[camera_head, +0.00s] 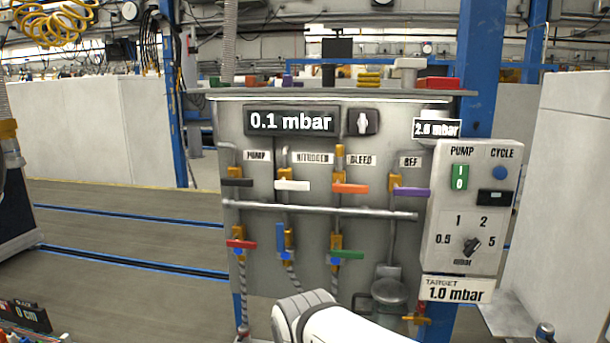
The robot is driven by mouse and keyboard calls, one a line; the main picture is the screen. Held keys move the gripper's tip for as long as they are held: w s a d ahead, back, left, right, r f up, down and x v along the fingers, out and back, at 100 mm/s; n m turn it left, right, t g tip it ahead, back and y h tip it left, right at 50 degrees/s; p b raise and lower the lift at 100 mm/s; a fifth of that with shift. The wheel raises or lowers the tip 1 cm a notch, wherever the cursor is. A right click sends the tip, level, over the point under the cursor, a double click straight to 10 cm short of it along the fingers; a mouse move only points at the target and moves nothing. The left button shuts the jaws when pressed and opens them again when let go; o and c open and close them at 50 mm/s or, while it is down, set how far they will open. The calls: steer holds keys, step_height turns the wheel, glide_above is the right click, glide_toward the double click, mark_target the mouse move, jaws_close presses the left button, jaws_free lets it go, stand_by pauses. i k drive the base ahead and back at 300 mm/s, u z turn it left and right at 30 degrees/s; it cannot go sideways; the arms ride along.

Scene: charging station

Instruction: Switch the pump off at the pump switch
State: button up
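The pump switch (460,177) is a green rocker marked I and 0, below the word PUMP on a pale control box at the right of the panel. It looks lit green; which side is pressed in is too small to tell. The control box (437,232) also carries a round blue CYCLE button (500,173), a small black window (494,198) and a rotary knob (471,246) with marks 0.5, 1, 2 and 5. A white rounded link of my arm shows at the bottom centre, below and left of the box. My gripper is not in view.
The grey panel (310,235) holds a 0.1 mbar display (290,121), a 2.0 mbar display (436,128) and several coloured valve handles. A TARGET 1.0 mbar label (455,290) hangs under the box. A pale cabinet (565,200) stands at the right. Open floor lies left.

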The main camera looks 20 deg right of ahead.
mark_target(459, 177)
steer(key=z, duration=1.2)
steer(key=k, duration=0.85)
steer(key=z, duration=0.3)
steer(key=i, duration=1)
